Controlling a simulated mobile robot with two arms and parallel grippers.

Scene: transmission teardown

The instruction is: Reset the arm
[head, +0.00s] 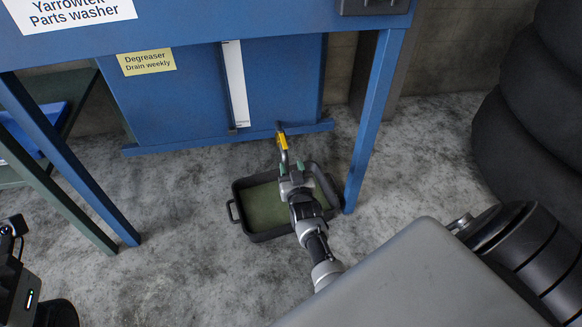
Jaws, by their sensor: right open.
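My right arm reaches forward over a dark drain pan (262,237) on the floor. My right gripper (291,168) is open, its green-tipped fingers above the pan's far rim. Just beyond the fingers is a drain valve with a yellow handle (282,138) at the lower edge of the blue parts washer (170,105). The valve's pipe comes down close to the fingers, and I cannot tell whether they touch it. Nothing shows clearly held between them. Dark parts at the lower left edge may be my left arm; no left fingers show there.
The pan holds greenish liquid. Blue washer legs (372,125) stand right and left of the pan, the right one close to its rim. Stacked tyres (530,130) stand at the far right. A green-framed stand is at the left. The grey floor (180,260) left of the pan is clear.

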